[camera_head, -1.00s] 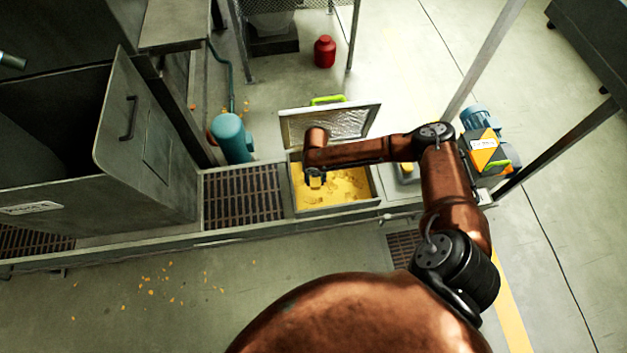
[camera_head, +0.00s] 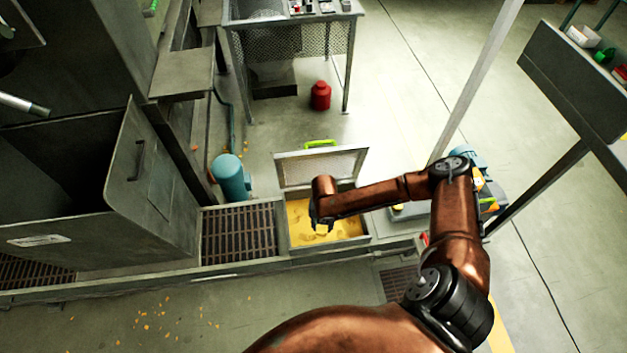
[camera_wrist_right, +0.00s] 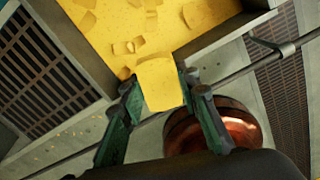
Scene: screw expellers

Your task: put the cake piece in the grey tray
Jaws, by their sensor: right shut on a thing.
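The cake piece (camera_wrist_right: 160,82) is a flat yellow slab in the right wrist view, held between the two dark green fingers of my right gripper (camera_wrist_right: 158,95). In the head view, my right gripper (camera_head: 321,227) is over the open bin of yellow cake, and the held piece is small and partly hidden there. The wrist view shows the piece overlapping the bin's edge in the picture; I cannot tell its height. A pale, shallow tray (camera_head: 583,37) sits on a bench at the upper right; I cannot tell if it is the grey tray. My left gripper is not in view.
The bin (camera_head: 370,240) has a raised lid (camera_head: 318,167) behind it. A floor grate (camera_head: 238,236) and an open grey hopper (camera_head: 140,185) lie left. A blue motor (camera_head: 231,177), a red can (camera_head: 320,95) and a sloping post (camera_head: 475,85) stand around. Another bench (camera_head: 292,14) is at the back.

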